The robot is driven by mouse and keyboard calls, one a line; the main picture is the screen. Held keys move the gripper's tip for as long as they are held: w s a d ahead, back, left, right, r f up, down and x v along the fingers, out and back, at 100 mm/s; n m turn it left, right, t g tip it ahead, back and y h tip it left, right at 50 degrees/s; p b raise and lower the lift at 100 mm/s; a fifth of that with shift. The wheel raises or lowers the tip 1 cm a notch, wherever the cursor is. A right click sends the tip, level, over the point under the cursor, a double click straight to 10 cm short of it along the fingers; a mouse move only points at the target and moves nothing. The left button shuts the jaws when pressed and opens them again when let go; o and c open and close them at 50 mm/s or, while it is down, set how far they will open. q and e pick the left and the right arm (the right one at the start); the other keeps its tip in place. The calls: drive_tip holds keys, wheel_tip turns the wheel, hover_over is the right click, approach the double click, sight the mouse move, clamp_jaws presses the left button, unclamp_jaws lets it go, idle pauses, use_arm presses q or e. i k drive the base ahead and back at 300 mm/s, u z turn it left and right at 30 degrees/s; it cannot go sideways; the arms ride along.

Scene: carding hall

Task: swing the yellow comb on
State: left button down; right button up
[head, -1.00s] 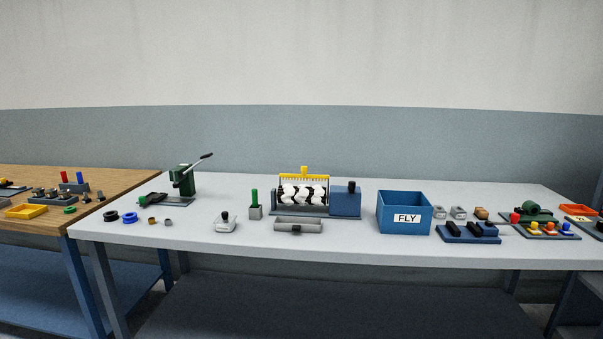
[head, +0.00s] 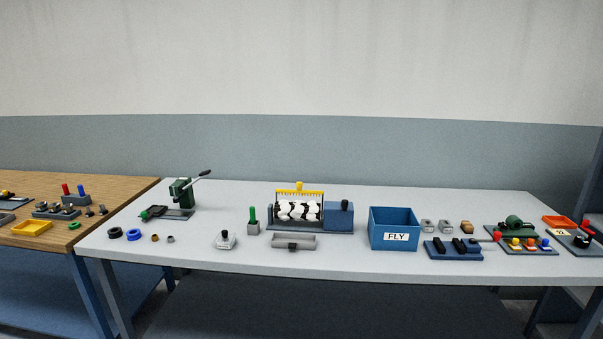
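The yellow comb (head: 299,192) is a toothed bar with a yellow knob on top. It sits along the upper edge of a small carding machine in the middle of the white table. Below it is a roller (head: 299,210) patched in white and black. A blue box (head: 340,215) with a black knob stands at the machine's right end. Whether the comb's teeth touch the roller is too small to tell. Neither of my grippers shows in the head view.
A blue bin (head: 394,229) marked FLY stands right of the machine. A grey tray (head: 294,242) lies in front of it, and a green-handled tool in a block (head: 252,220) stands to its left. A green lever press (head: 180,197) is further left. The white table (head: 190,256) has bare room at its front.

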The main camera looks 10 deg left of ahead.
sight(299, 183)
drive_tip(key=z, duration=0.15)
drive_tip(key=i, duration=1.65)
drive_tip(key=z, duration=0.3)
